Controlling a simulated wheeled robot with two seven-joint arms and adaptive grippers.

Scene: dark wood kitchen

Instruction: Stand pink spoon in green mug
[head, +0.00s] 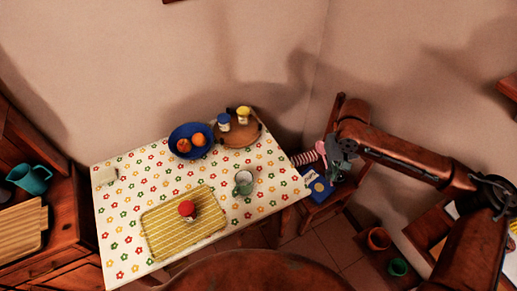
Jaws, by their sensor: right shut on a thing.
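The green mug (237,187) is a small grey-green cup with a pale inside. It stands upright on the flowered table, right of the middle. My left gripper is out of view.
The flowered table (125,215) bears a blue bowl of oranges (177,133), a round wooden tray (238,138) with jars, and a yellow mat (165,222) with a red-lidded jar (187,208). A chair (335,200) with a blue box (319,188) stands at right.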

